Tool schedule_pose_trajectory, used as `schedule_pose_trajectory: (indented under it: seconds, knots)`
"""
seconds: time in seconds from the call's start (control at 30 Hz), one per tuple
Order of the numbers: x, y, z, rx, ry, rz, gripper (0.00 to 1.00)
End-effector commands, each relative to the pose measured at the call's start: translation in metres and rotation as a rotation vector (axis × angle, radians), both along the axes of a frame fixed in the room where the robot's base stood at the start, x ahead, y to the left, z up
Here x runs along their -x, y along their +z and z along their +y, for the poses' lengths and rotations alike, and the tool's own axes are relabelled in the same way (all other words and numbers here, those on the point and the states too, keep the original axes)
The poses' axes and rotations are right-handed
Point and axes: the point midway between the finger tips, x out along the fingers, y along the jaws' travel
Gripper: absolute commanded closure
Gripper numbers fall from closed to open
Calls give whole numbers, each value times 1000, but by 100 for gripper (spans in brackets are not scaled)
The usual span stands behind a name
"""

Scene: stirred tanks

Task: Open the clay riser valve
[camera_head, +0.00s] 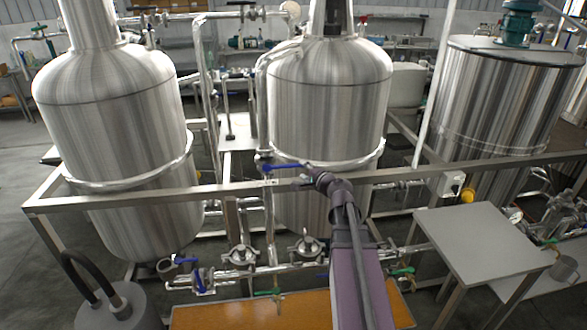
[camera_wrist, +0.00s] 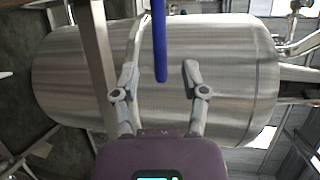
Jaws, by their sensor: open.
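A valve with a blue lever (camera_head: 284,167) sits on the vertical riser pipe (camera_head: 270,225) in front of the middle steel tank. I take it as the clay riser valve; I read no label on it. The lever points right, across the pipe, in the head view. My gripper (camera_head: 308,180) is at the lever's free end. In the wrist view, the blue lever (camera_wrist: 159,45) comes down from the top edge, its end between the open fingers of my gripper (camera_wrist: 160,75). Gaps show on both sides, so the fingers seem apart from it. The valve body is out of the wrist view.
A grey frame rail (camera_head: 120,198) runs across in front of the left tank (camera_head: 115,120) and middle tank (camera_head: 330,110). Lower pipes carry more blue-lever valves (camera_head: 197,281) and green-lever valves (camera_head: 270,293). A small grey table (camera_head: 480,240) stands at right.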

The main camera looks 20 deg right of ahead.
Motion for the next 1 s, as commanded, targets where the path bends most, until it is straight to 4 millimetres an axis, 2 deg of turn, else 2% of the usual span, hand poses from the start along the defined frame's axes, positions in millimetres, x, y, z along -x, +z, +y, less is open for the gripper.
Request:
schedule_pose_trajectory:
  seconds: [0.03,0.1,0.4,0.87,0.97,1.0]
  knots:
    - [-11,-3,1,0,2,0,43]
    - [-21,-5,2,-1,2,0,43]
    - [-51,-10,6,0,1,0,43]
    - [-57,-10,6,-1,-1,0,43]
    - [-57,-10,6,-1,-1,0,70]
    - [-57,-10,6,-1,-1,0,82]
